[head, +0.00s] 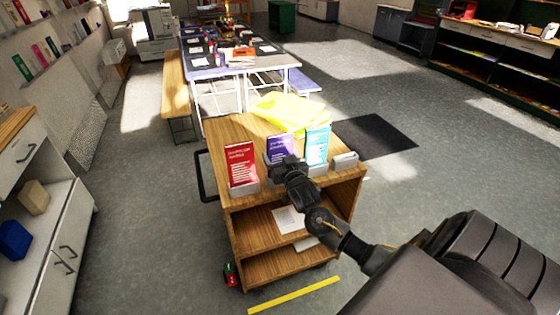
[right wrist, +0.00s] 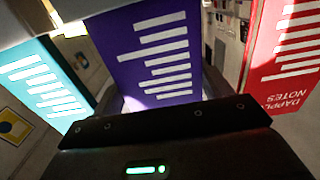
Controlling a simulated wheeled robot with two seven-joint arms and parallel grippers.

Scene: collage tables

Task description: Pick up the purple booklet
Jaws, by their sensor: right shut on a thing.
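The purple booklet (head: 280,147) stands upright in a holder on the wooden cart, between a red booklet (head: 241,163) and a teal booklet (head: 317,146). My right gripper (head: 283,165) is at the lower front of the purple booklet and covers part of it. In the right wrist view the purple booklet (right wrist: 155,55) fills the middle, right at the gripper, with the teal one (right wrist: 45,80) at left and the red one (right wrist: 290,60) at right. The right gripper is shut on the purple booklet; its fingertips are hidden. My left gripper is out of view.
The wooden cart (head: 235,222) has lower shelves with papers (head: 289,220). Yellow cloth-like material (head: 292,110) lies behind the booklets. A small empty-looking holder (head: 345,160) sits at the cart's right edge. Floor is clear to the right, with a dark mat (head: 375,136).

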